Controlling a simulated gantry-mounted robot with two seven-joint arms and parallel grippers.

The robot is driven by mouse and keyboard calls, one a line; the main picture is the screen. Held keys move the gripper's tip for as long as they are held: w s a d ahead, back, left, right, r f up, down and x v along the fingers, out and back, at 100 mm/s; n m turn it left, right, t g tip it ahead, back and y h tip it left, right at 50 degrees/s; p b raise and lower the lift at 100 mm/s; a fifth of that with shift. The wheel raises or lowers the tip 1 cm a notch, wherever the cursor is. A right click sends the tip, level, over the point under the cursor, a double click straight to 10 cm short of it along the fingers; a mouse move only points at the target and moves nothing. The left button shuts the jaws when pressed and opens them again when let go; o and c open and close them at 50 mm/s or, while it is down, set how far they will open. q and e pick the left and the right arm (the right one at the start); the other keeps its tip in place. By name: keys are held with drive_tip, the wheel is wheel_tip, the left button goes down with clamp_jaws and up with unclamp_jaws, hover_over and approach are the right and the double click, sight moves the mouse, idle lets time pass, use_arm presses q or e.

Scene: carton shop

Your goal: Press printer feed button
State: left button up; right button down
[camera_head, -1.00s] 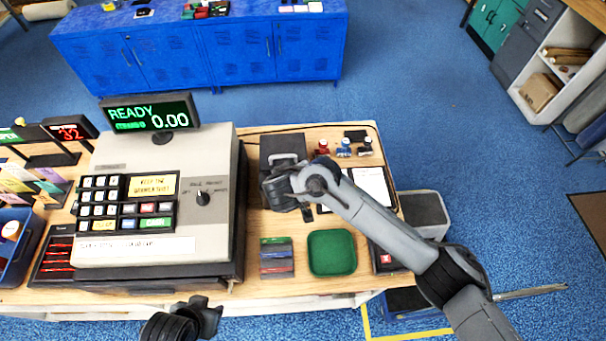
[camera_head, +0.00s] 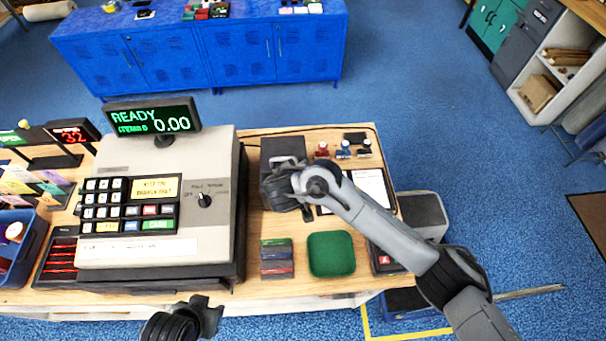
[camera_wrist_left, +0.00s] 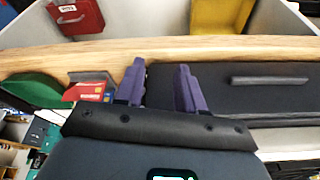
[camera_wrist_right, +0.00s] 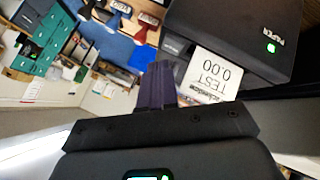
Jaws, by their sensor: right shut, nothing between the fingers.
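The printer (camera_head: 283,148) is a dark box on the counter right of the cash register; my right gripper covers its front part in the head view. In the right wrist view the printer (camera_wrist_right: 235,35) shows the word PAPER, a small green light and a white slip (camera_wrist_right: 212,75) reading TEST 0.00. I cannot make out a separate feed button. My right gripper (camera_head: 280,190) is shut and empty at the printer; its fingers (camera_wrist_right: 156,85) show just beside the slip, and contact cannot be told. My left gripper (camera_head: 212,315) is open and empty at the counter's front edge, fingers (camera_wrist_left: 158,85) apart.
The cash register (camera_head: 150,215) with its READY 0.00 display fills the counter left of the printer. Several stamps (camera_head: 343,149) stand behind right. A green pad or tray (camera_head: 331,254) and a stack of small coloured items (camera_head: 277,259) lie in front. Blue cabinets (camera_head: 205,52) stand beyond.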

idle(0.3)
wheel_tip(320, 180, up, 5)
drive_tip(key=p, duration=0.4)
idle(0.7)
